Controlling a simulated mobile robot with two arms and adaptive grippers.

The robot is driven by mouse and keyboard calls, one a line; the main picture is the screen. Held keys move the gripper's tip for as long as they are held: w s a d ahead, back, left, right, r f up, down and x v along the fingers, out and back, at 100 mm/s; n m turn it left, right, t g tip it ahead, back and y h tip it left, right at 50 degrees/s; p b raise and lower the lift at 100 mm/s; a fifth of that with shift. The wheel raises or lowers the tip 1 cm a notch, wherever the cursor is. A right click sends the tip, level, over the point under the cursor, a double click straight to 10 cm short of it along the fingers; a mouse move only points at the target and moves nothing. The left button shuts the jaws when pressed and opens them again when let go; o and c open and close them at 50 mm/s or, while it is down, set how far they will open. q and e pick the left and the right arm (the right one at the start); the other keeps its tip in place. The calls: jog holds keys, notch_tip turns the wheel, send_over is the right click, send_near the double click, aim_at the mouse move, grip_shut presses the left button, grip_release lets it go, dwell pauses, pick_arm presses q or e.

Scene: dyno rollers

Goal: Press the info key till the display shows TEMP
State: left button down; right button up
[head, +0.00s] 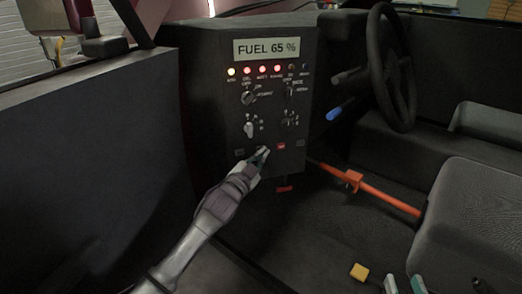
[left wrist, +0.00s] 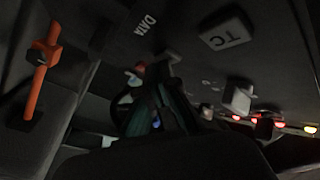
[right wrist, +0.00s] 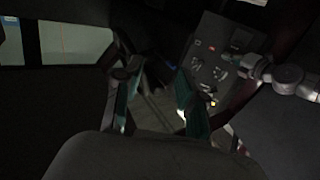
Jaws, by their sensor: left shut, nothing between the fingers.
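The display (head: 266,49) at the top of the dark control panel (head: 215,90) reads FUEL 65 %. A row of small keys sits low on the panel, including a red one (head: 281,146); I cannot read an info label. My left gripper (head: 264,152) is shut and empty, its tips at this row just left of the red key, hiding what is behind them. Contact cannot be told. The left wrist view shows a key marked TC (left wrist: 227,36) and the word DATA. My right gripper (right wrist: 157,88) is open and empty, away from the panel.
Lit lamps (head: 262,70), knobs and switches sit above the keys. A steering wheel (head: 388,68) and a blue-handled lever (head: 337,113) are to the right. An orange lever (head: 385,196) crosses beside the seat (head: 470,210). A yellow block (head: 358,271) lies low in the head view.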

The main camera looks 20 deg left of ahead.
pick_arm(q)
jog(key=shift+w+a, duration=0.1)
jog(key=shift+w, duration=0.05)
pick_arm(e)
jog(key=shift+f, duration=0.1)
dwell(0.4)
pick_arm(q)
jog(key=shift+s+d+p, duration=0.45)
jog(key=shift+s+p, duration=0.1)
jog(key=shift+s, duration=0.15)
pick_arm(e)
jog(key=shift+s+d+f+g+h, duration=0.15)
jog(key=shift+f+g, duration=0.35)
jog(key=shift+f, duration=0.2)
jog(key=shift+s+d+f+g+h, duration=0.1)
jog(key=shift+s+d+f+g, duration=0.1)
jog(key=shift+f+g, duration=0.4)
jog(key=shift+s+d+f+g+h, duration=0.15)
jog(key=shift+f+g, duration=0.25)
jog(key=shift+f, duration=0.35)
